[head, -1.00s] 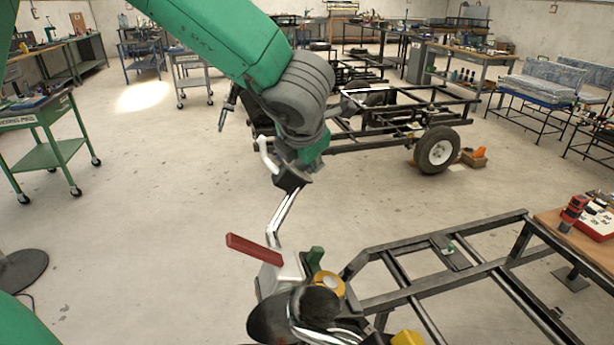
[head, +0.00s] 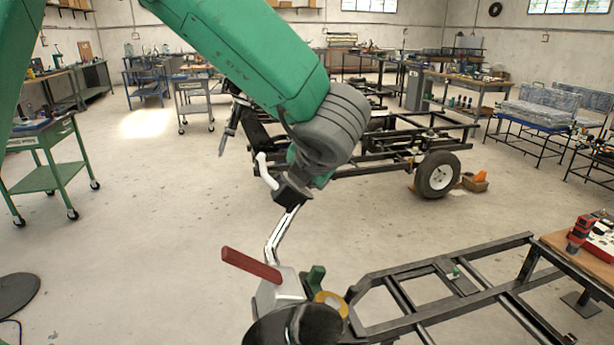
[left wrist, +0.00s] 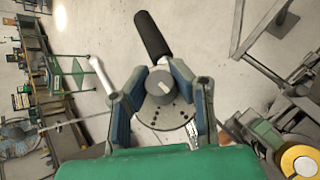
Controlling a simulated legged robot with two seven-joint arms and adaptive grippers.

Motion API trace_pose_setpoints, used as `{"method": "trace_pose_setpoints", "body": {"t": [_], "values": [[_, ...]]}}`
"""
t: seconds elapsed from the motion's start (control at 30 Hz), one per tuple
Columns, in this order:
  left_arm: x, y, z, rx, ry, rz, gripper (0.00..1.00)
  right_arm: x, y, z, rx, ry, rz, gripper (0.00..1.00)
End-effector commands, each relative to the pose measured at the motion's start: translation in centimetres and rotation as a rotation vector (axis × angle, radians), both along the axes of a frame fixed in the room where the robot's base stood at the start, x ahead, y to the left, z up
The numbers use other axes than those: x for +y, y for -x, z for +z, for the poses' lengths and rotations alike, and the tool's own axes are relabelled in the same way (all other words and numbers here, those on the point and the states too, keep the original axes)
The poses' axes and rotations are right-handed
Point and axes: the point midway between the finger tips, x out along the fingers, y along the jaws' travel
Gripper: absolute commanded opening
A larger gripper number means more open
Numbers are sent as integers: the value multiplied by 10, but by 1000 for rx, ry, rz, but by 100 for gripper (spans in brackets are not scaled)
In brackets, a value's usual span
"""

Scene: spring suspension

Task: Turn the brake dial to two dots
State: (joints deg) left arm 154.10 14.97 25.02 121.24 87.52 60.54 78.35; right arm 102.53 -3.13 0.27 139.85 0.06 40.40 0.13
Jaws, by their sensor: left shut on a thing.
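In the left wrist view, the grey brake dial (left wrist: 157,84) with a pale pointer mark sits on a round grey plate (left wrist: 158,114) with several dark dots. A black handle (left wrist: 152,36) sticks out above it. The fingers of my left gripper (left wrist: 158,73) are on both sides of the dial, shut on it. I cannot tell which dots the pointer marks. My right gripper is in neither view.
In the head view, a bent silver tube (head: 279,236), a red handle (head: 250,263) and a yellow roll (head: 331,304) are below my arm. A dark frame (head: 440,312) fills the lower right. A green cart (head: 50,172) stands left. Open floor lies between.

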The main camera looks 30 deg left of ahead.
Motion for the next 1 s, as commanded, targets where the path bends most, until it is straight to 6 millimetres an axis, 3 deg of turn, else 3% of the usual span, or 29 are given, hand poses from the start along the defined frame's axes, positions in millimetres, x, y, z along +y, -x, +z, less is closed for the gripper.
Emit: {"method": "trace_pose_setpoints", "body": {"t": [0.03,0.07,0.1,0.13,0.53,1.0], "values": [[0,0,1,-2,0,-1,0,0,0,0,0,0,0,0],[0,0,1,-2,0,-1,25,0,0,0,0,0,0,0],[0,0,1,-2,0,-1,39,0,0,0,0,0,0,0],[0,0,1,-1,1,-2,43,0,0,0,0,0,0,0],[-4,3,5,-2,0,-2,43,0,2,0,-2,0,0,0],[-51,49,65,-2,0,-3,43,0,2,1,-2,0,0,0]]}}
